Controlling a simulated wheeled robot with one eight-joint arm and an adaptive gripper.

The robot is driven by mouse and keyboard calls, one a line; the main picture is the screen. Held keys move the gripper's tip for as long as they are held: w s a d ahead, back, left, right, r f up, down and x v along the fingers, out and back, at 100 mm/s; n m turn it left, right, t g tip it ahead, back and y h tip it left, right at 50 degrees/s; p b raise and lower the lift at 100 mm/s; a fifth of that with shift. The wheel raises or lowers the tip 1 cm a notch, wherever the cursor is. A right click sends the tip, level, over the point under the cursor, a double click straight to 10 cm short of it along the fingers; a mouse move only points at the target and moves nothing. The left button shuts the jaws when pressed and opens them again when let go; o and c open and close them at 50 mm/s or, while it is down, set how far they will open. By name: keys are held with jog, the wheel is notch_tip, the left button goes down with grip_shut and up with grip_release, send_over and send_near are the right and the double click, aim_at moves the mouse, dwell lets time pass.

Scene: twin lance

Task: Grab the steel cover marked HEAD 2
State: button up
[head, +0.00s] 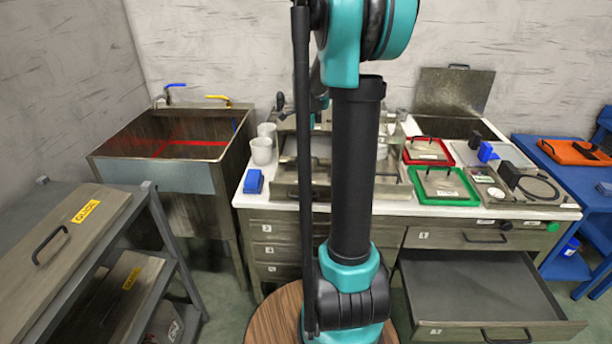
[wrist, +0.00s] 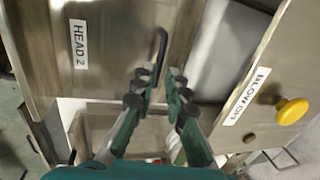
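The steel cover marked HEAD 2 (wrist: 105,28) fills the upper left of the wrist view, with its white label at left. Its black bar handle (wrist: 161,45) stands near the cover's right edge. My gripper (wrist: 160,77) is open, with its two fingers apart. The handle's near end shows between the fingertips, and I cannot tell whether either finger touches it. In the head view my arm hides the gripper and much of the steel unit behind it, and no HEAD 2 label is readable there.
In the head view, a drawer (head: 480,290) stands open at front right. Red (head: 427,160) and green (head: 444,200) trays lie on the worktop. A sink (head: 165,178) is at left.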

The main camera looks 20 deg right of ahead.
aim_at(307, 157)
jog(key=shift+w+d+f, duration=0.1)
jog(key=shift+w+f, duration=0.1)
jog(key=shift+f, duration=1.15)
jog(key=shift+w+d+f, duration=0.1)
jog(key=shift+w+f, duration=0.1)
jog(key=shift+f, duration=1.15)
jog(key=shift+c, duration=0.3)
grip_shut()
jog(key=shift+r, duration=0.1)
